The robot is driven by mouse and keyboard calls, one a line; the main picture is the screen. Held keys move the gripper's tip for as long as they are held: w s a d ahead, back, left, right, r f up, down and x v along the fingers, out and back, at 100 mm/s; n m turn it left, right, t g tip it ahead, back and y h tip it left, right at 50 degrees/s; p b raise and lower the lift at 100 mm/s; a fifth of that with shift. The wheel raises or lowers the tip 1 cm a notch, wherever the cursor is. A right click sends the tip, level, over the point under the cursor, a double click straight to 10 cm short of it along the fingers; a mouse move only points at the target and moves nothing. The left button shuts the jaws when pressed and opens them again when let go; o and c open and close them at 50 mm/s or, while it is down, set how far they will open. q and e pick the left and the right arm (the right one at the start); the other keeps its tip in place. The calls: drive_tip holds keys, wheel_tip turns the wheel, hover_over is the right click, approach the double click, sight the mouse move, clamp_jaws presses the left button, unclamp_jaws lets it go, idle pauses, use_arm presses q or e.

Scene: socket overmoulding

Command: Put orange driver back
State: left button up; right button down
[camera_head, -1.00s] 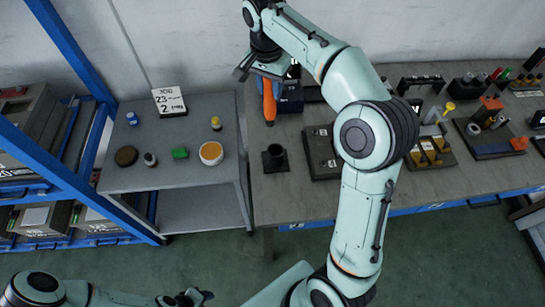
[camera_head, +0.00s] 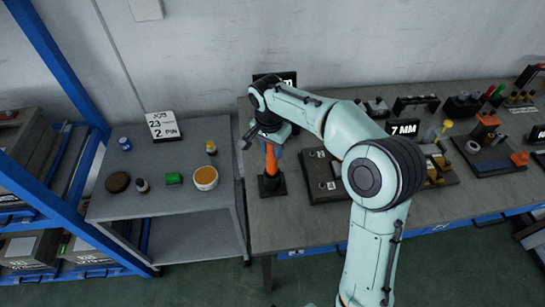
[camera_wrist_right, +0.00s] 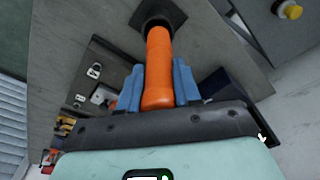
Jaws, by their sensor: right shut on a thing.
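The orange driver (camera_head: 271,161) is upright in the head view, its lower end at the black holder (camera_head: 271,186) on the grey bench. My right gripper (camera_head: 270,141) is above the holder and shut on the driver's handle. In the right wrist view the orange handle (camera_wrist_right: 160,65) stands between the blue fingers of my gripper (camera_wrist_right: 158,85), with the dark holder (camera_wrist_right: 152,15) at its far end. The handle hides the holder's opening, so I cannot tell how deep the driver sits. My left gripper is out of view.
A dark block with sockets (camera_head: 325,186) lies just right of the holder. A "7 MM" sign (camera_head: 404,128) and several tool stands are further right.

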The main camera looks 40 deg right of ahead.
sight(272, 157)
drive_tip(key=shift+f, duration=1.85)
drive_tip(key=shift+f, duration=0.2)
drive_tip(key=c, duration=0.8)
unclamp_jaws()
drive_tip(key=shift+r, duration=0.1)
